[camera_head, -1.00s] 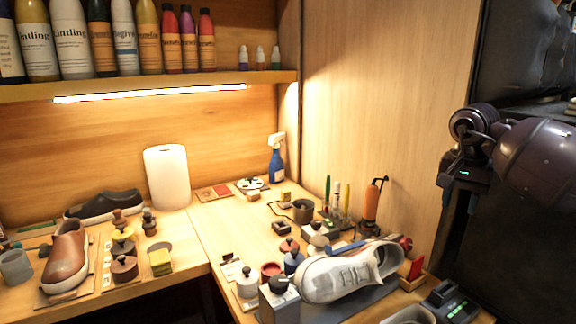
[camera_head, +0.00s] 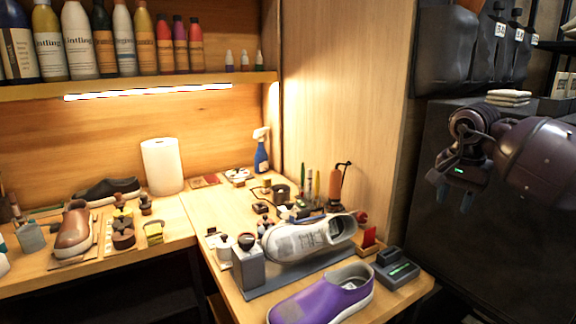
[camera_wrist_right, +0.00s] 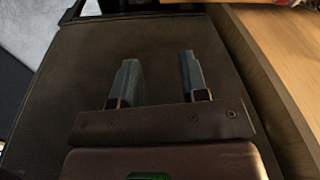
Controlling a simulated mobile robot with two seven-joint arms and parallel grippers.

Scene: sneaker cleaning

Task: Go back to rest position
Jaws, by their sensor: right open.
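My right gripper (camera_head: 453,198) is at the right of the head view, in the air in front of a dark cabinet. It is open and empty, with its fingers pointing down. In the right wrist view, its two fingers (camera_wrist_right: 157,78) stand apart with nothing between them. The white sneaker (camera_head: 305,238) lies on its stand on the workbench, well to the left of the gripper. A purple shoe (camera_head: 322,297) lies at the bench's front edge. My left gripper is not in view.
The dark cabinet (camera_head: 420,132) stands behind my right gripper. A paper towel roll (camera_head: 162,166), a blue spray bottle (camera_head: 261,155) and a brown shoe (camera_head: 73,232) are on the bench. A black device (camera_head: 396,268) sits near the bench's right edge. Bottles line the shelf.

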